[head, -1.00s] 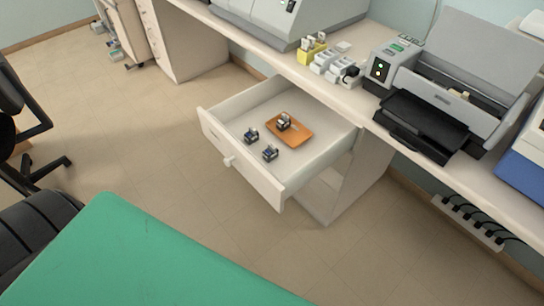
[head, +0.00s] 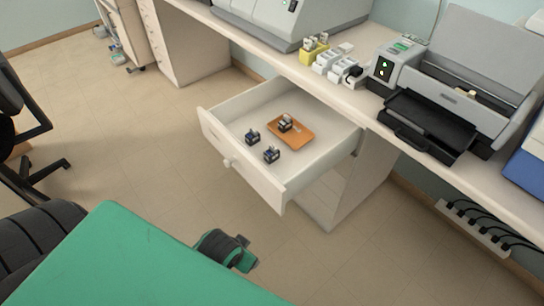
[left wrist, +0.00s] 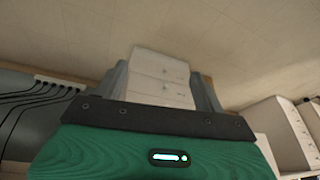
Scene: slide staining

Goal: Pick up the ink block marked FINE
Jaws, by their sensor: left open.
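Three small dark blocks with pale tops lie in the open drawer (head: 243,172). One block (head: 252,137) is at the left on the drawer floor. Another block (head: 271,154) is nearer the drawer front. The third block (head: 285,123) sits on an orange tray (head: 300,138). Their labels are too small to read, so I cannot tell which is FINE. My left gripper (left wrist: 160,76) is open and empty in the left wrist view, its grey fingers either side of a distant white drawer unit. A dark and green part of my arm shows low in the head view, well short of the drawer.
A yellow holder (head: 313,51) and white holders (head: 335,68) stand on the worktop above the drawer. A grey machine with a black tray (head: 427,124) stands to their right. A black chair (head: 22,135) is at the left. The floor before the drawer is clear.

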